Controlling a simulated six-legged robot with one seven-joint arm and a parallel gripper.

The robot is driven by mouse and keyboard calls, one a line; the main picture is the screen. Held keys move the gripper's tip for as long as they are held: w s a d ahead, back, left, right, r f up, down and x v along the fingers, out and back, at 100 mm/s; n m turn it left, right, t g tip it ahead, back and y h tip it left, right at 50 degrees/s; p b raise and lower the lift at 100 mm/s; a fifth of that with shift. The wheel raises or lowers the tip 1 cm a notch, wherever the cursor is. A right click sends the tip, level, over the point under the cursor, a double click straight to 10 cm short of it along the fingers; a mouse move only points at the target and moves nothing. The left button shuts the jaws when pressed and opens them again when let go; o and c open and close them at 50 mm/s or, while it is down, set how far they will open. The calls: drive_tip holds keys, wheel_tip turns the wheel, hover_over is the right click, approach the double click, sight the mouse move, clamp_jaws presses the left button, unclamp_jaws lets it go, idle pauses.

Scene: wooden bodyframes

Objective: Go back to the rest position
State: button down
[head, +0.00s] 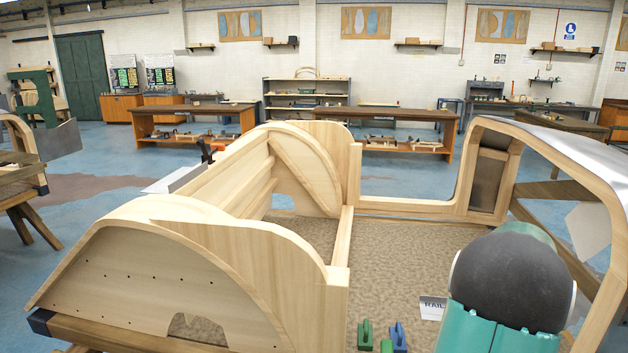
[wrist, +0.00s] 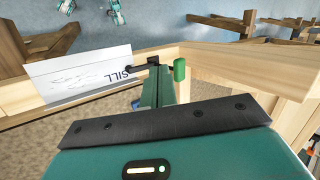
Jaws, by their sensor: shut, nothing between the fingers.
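My gripper (wrist: 158,84) shows in the wrist view as two green fingers side by side, shut and empty. Its tips are close to a pale wooden rail, a black clamp-like part (wrist: 153,61) and a green handle (wrist: 180,70); whether they touch is unclear. A white card marked SILL (wrist: 80,75) is just left of the fingers. In the head view my teal and black arm fills the lower right, and the gripper does not show there.
A pale wooden bodyframe (head: 340,245) with arched panels stands close in front. A RAIL card (head: 432,308), a green block (head: 365,336) and a blue one (head: 399,338) are at the lower middle. A curved wooden frame (head: 530,140) rises at right. Blue floor is open behind.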

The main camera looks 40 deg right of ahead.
drive_tip(key=w+a+r+n+h, duration=0.1)
drive_tip(key=w+a+r, duration=0.25)
drive_tip(key=a, duration=0.35)
drive_tip(key=w+a+r+n+g+h, duration=0.15)
drive_tip(key=w+a, duration=0.25)
drive_tip(key=a, duration=0.4)
drive_tip(key=w+a+r+n+h, duration=0.1)
drive_tip(key=w+a+r+h, duration=0.2)
drive_tip(key=a, duration=0.4)
drive_tip(key=s+a+r+n+t, duration=0.1)
drive_tip(key=s+a+t, duration=0.1)
drive_tip(key=a, duration=0.7)
drive_tip(key=s+a+r+n+t, duration=0.1)
drive_tip(key=s+a+n+t, duration=0.1)
drive_tip(key=a, duration=0.8)
drive_tip(key=shift+a+r, duration=0.3)
drive_tip(key=shift+r, duration=0.05)
drive_tip(key=shift+s+d+h, duration=0.15)
drive_tip(key=shift+d+h, duration=0.05)
drive_tip(key=shift+h, duration=0.05)
